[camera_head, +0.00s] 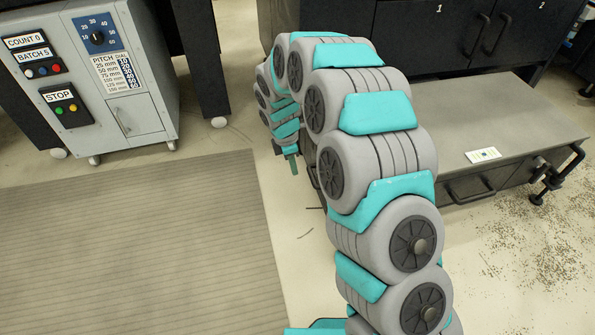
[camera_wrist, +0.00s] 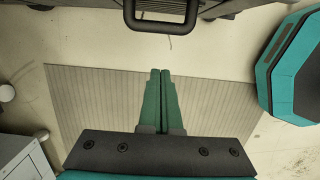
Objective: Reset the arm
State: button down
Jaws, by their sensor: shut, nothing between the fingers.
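My gripper (camera_wrist: 160,72) is shut and empty in the wrist view, its two green fingers side by side above the ribbed floor mat (camera_wrist: 85,100). In the head view my arm runs up the middle in grey and teal segments and bends over toward the back. The gripper (camera_head: 292,164) hangs low at the arm's far end, partly hidden behind the arm, left of the grey bench. It appears apart from everything around it. A dark handle (camera_wrist: 160,14) shows just beyond the fingertips in the wrist view.
A grey control cabinet (camera_head: 150,88) with a pitch dial (camera_head: 97,37) stands at left. The grey bench (camera_head: 480,105) with a drawer handle (camera_head: 468,192) and a small card (camera_head: 483,155) is at right. Dark cabinets (camera_head: 420,35) stand behind. The floor mat (camera_head: 130,240) is clear.

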notch_tip(320, 180, up, 6)
jog(key=s+d+r+m+g+p, duration=0.1)
jog(key=s+d+r+m, duration=0.45)
jog(key=s+r, duration=0.2)
jog(key=s+d+r+m, duration=0.4)
jog(key=s+d+r, duration=0.2)
jog(key=s, duration=0.3)
jog(key=s+d+r+m+y, duration=0.1)
jog(key=s+d+m, duration=0.1)
jog(key=s+m, duration=0.4)
jog(key=s+d+r+m+g+p, duration=0.1)
jog(key=s+d+m, duration=0.2)
jog(key=s, duration=1.4)
jog(key=m, duration=0.2)
jog(key=shift+d+r+m+y+p, duration=0.3)
jog(key=shift+d+r+m+y, duration=0.05)
jog(key=shift+r+y, duration=0.05)
